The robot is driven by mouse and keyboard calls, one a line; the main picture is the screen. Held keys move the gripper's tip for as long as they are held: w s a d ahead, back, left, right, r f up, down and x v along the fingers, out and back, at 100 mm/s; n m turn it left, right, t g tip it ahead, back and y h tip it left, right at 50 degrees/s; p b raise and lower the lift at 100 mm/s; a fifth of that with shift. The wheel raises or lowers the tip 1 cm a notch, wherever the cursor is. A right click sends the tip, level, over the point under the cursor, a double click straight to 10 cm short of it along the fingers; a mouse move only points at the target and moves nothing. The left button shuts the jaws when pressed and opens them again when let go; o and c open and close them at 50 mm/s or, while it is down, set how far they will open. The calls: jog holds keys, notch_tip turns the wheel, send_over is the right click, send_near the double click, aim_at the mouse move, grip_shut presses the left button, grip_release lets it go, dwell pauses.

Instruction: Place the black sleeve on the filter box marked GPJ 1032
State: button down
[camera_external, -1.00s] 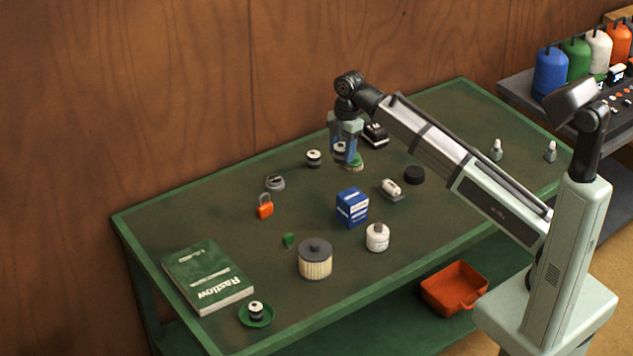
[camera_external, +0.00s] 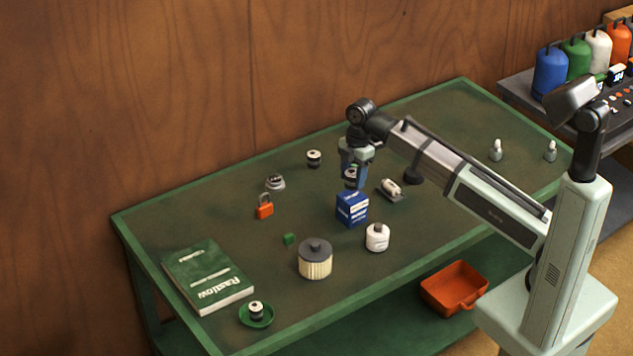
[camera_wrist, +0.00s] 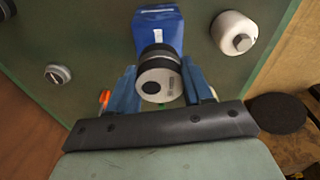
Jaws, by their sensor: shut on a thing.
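My gripper (camera_external: 353,179) is shut on a small black sleeve with a pale band and end (camera_external: 350,174). In the wrist view the sleeve (camera_wrist: 158,74) sits between my blue fingers (camera_wrist: 159,72), its pale round end facing the camera. A blue box with white markings (camera_external: 352,210) stands on the table just below the gripper in the external view. In the wrist view the box (camera_wrist: 158,28) lies just beyond the sleeve, which covers part of it. I cannot read its marking or tell whether sleeve and box touch.
A similar sleeve (camera_external: 314,158) stands behind; another (camera_external: 256,309) sits on a green dish (camera_external: 270,320). A white canister (camera_external: 377,238), pleated filter (camera_external: 315,262), small white part on a plate (camera_external: 391,190), orange padlock (camera_external: 265,208) and green book (camera_external: 208,277) stand around the box.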

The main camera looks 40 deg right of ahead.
aim_at(353, 185)
jog(key=shift+f, duration=1.7)
jog(key=shift+f, duration=0.15)
jog(key=shift+c, duration=2.3)
grip_release()
jog(key=r, duration=0.4)
jog(key=d+r, duration=0.1)
jog(key=r, duration=0.7)
jog(key=shift+w+d+r, duration=0.1)
jog(key=shift+d+r, duration=0.05)
jog(key=shift+d, duration=0.05)
